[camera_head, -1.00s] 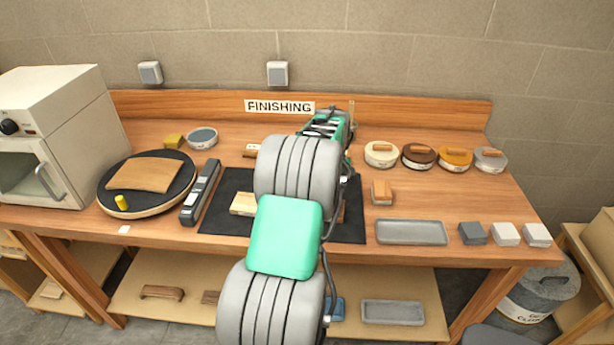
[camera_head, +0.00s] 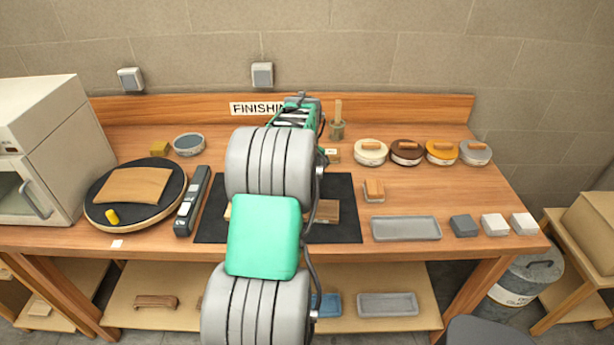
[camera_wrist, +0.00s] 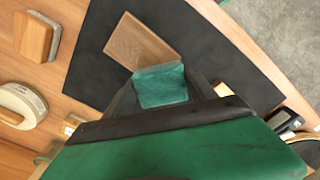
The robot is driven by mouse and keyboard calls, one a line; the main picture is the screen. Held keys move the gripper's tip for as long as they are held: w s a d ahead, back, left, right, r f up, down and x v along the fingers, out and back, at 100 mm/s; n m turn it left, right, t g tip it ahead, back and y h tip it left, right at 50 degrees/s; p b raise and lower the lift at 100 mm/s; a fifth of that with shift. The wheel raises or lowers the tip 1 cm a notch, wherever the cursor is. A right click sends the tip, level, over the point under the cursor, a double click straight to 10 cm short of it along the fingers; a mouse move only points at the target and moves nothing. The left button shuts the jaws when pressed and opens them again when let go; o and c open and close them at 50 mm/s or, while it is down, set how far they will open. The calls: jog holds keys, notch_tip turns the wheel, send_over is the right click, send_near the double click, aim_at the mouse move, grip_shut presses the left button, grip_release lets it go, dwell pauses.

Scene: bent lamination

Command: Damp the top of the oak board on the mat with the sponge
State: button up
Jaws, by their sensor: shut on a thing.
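My gripper (camera_wrist: 160,92) is shut on a teal block (camera_wrist: 160,80), which looks like the sponge. In the wrist view the sponge overlaps one end of a brown wood-grained board (camera_wrist: 140,42); I cannot tell whether they touch. The board lies flat on the black mat (camera_wrist: 225,55). In the head view the brown board (camera_head: 326,212) shows just right of my arm, on the mat (camera_head: 345,230). A sliver of a paler piece (camera_head: 228,213) shows left of my arm, mostly hidden. My fingers and the sponge are hidden there by my arm.
A round dark board (camera_head: 172,205) with a tan sheet stands left, beside a long dark tool (camera_head: 192,200). A grey bowl (camera_head: 188,144) is behind them. A sanding block (camera_head: 374,190), a grey tray (camera_head: 405,228) and several lidded tins (camera_head: 406,152) stand right.

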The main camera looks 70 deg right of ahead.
jog(key=shift+r+p, duration=1)
jog(key=shift+r, duration=0.95)
